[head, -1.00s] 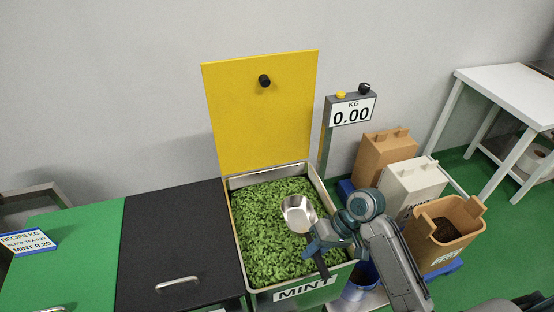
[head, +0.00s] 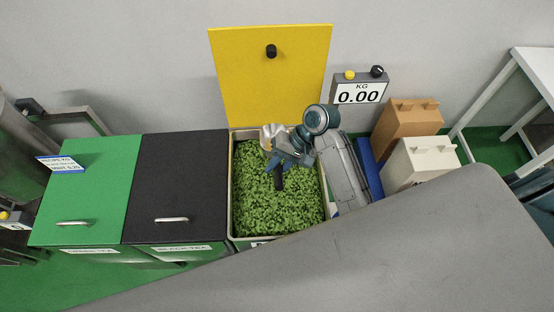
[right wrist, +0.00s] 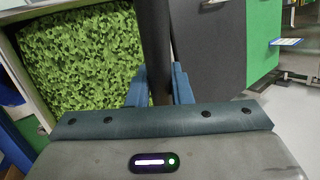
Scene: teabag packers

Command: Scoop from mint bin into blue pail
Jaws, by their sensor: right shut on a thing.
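The mint bin (head: 231,205) stands open under its raised yellow lid (head: 270,80), full of green leaves (head: 270,205). My right gripper (head: 281,163) is over the back half of the bin, shut on the scoop's dark handle (head: 278,180). The scoop's metal bowl (head: 268,134) is near the back rim. I cannot tell whether it holds leaves. In the right wrist view the handle (right wrist: 156,45) stands between the blue fingers (right wrist: 157,88), with leaves (right wrist: 85,62) beside it. My left gripper is not in view.
A scale display (head: 359,92) reads 0.00 behind the bin. A black-lidded bin (head: 180,185) and a green-lidded bin (head: 88,190) are shut at left. Brown (head: 405,125) and white (head: 420,160) boxes stand at right. A large grey surface covers the lower right.

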